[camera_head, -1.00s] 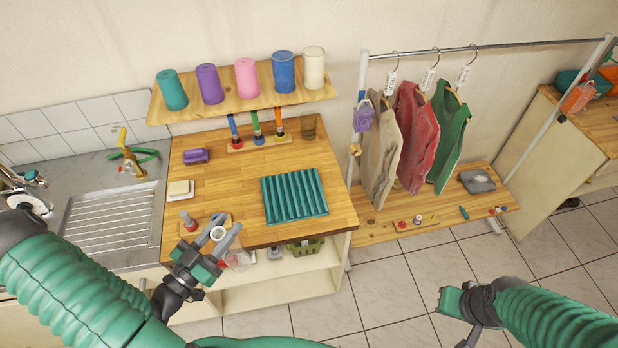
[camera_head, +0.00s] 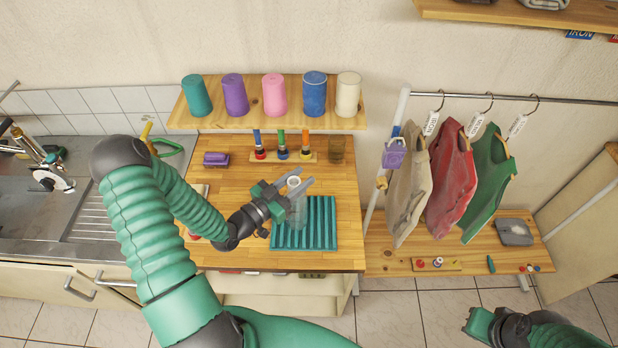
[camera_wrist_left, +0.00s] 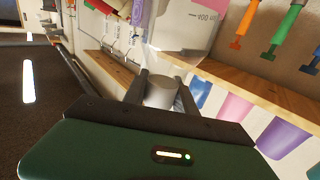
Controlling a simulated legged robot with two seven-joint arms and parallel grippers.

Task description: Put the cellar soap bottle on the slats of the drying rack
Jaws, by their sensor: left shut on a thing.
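The soap bottle (camera_head: 298,213) is see-through with a white cap (camera_head: 293,182). My left gripper (camera_head: 292,191) is shut on it near the cap. In the head view the bottle overlaps the left part of the teal slatted drying rack (camera_head: 322,226), which lies on the wooden counter. I cannot tell whether the bottle touches the slats. In the left wrist view the white cap (camera_wrist_left: 160,92) sits between the fingers, with the clear printed body (camera_wrist_left: 187,32) beyond. My right gripper (camera_head: 478,322) is at the lower right, away from the counter; its jaw opening is unclear.
A shelf (camera_head: 290,119) with several coloured cups hangs behind the counter (camera_head: 235,252). Coloured-handled tools (camera_head: 282,143), a brown glass (camera_head: 336,150) and a purple block (camera_head: 216,159) stand at the back. Hanging clothes (camera_head: 455,170) are to the right, the sink (camera_head: 95,215) to the left.

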